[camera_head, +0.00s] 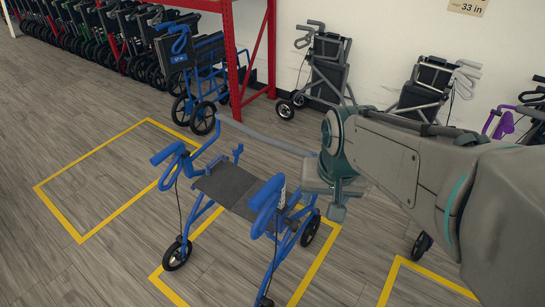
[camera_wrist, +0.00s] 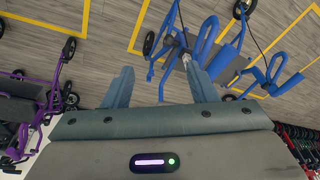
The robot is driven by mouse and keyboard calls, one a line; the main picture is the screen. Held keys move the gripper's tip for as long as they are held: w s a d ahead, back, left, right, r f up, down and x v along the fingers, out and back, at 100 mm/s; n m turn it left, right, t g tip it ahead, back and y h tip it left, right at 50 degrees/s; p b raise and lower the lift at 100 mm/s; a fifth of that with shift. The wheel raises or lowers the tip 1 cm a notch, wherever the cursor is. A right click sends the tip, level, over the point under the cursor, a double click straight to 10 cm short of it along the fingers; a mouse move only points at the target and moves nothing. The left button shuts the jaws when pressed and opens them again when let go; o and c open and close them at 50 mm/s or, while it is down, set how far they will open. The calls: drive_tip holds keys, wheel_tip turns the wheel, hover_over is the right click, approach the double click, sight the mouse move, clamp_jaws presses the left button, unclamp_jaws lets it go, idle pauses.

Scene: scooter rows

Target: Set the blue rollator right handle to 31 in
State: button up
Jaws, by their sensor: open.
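The blue rollator (camera_head: 230,183) stands upright with its dark seat (camera_head: 227,184) at the middle of the head view. One blue loop handle (camera_head: 168,153) is on its left side. The other handle (camera_head: 266,207) is nearer, on the side toward my arm. A small pale piece shows on the post beside that nearer handle. My gripper (camera_head: 325,196) is to the right of the rollator, apart from its handles. In the wrist view the gripper's fingers (camera_wrist: 160,88) are spread with nothing held. The rollator (camera_wrist: 212,45) lies beyond and right of them there; the right finger hides part of it.
Yellow floor outlines (camera_head: 93,238) mark bays; the left one is empty. A blue wheelchair (camera_head: 193,65) stands by a red rack (camera_head: 240,60). Grey rollators (camera_head: 325,70) line the wall, a purple one (camera_head: 502,122) at right. A wall sign (camera_head: 468,7) reads 33 in.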

sight(265, 191)
drive_tip(key=w+a+m+g+y+p, duration=0.15)
drive_tip(key=w+a+m, duration=0.35)
drive_tip(key=w+a, duration=0.55)
drive_tip(key=shift+m, duration=0.3)
drive_tip(key=w+f, duration=0.1)
drive_tip(key=f, duration=0.3)
drive_tip(key=w+f, duration=0.1)
drive_tip(key=f, duration=0.4)
drive_tip(key=w+a+f, duration=0.1)
drive_tip(key=w+f, duration=0.1)
drive_tip(key=f, duration=0.3)
drive_tip(key=shift+f+p, duration=0.25)
drive_tip(key=shift+p, duration=0.1)
